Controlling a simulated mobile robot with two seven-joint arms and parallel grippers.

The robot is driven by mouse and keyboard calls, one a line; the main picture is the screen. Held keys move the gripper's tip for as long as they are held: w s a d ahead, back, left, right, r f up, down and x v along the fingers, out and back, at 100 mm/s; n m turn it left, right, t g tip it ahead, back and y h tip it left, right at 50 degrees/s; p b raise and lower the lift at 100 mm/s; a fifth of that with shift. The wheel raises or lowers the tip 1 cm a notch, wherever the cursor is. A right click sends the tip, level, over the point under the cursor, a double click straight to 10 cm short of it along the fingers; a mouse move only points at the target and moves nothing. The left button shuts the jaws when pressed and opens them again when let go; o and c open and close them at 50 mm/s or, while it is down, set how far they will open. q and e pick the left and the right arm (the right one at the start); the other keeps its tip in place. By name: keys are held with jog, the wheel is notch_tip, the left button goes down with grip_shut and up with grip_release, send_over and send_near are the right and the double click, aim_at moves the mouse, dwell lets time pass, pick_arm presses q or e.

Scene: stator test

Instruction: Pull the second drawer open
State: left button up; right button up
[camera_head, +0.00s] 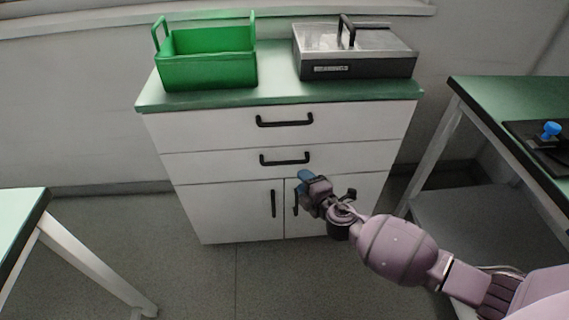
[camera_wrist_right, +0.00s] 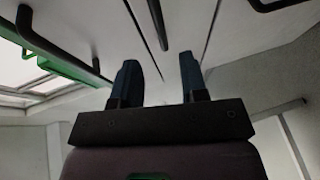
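The white cabinet (camera_head: 215,215) has two wide drawers above two doors. The second drawer (camera_head: 220,163) is closed, and its black bar handle (camera_head: 284,159) shows in the head view. The top drawer (camera_head: 200,126) with its own black handle (camera_head: 285,120) is closed too. My right gripper (camera_head: 304,178) is in front of the cabinet, just below and right of the second drawer's handle, and apart from it as far as I can see. In the right wrist view its two dark fingers (camera_wrist_right: 160,82) stand apart with nothing between them. My left gripper is not in view.
On the cabinet's green top stand a green basket (camera_head: 208,70) and a grey metal box (camera_head: 360,65) with a black handle. A green-topped table (camera_head: 500,95) is at the right, another (camera_head: 20,210) at the left. The floor before the cabinet is clear.

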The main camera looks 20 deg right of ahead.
aim_at(287, 163)
jog(key=shift+b+x, duration=1.2)
jog(key=shift+x, duration=4.15)
jog(key=shift+r, duration=0.1)
grip_shut()
